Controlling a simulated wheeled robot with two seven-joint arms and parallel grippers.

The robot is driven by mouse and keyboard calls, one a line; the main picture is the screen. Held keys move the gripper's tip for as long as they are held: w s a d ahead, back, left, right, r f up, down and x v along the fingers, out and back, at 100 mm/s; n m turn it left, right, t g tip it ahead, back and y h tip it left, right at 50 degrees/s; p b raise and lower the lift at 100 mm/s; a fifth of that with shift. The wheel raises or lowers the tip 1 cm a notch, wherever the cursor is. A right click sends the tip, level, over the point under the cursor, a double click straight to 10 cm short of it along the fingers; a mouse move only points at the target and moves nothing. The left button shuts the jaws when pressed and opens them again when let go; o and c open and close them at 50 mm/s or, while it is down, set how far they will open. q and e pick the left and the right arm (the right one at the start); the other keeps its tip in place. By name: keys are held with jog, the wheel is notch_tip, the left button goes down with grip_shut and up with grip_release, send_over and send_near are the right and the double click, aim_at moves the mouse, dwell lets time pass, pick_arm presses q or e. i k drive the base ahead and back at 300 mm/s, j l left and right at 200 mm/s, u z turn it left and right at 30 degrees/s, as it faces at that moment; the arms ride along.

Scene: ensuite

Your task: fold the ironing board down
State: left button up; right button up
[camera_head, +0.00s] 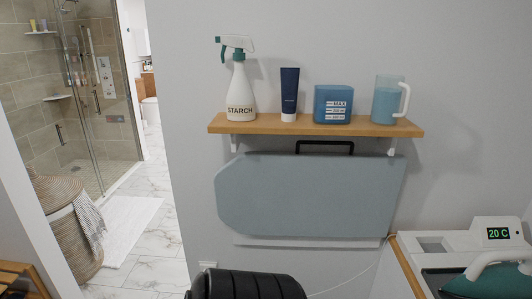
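The ironing board (310,195) has a blue-grey cover and a rounded left end. It stands upright, flat against the wall below a wooden shelf. A black bar handle (324,143) shows at its top edge, just under the shelf. A pale strip (305,242) shows along the wall under its lower edge. Neither of my grippers is in view, and nothing touches the board.
The shelf (215,124) holds a starch spray bottle (240,90), a dark blue tube (289,92), a blue box (333,105) and a jug (387,100). A steam iron (495,281) sits at the lower right; a white cord runs below the board.

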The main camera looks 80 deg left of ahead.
aim_at(350, 195)
jog(key=u, duration=2.3)
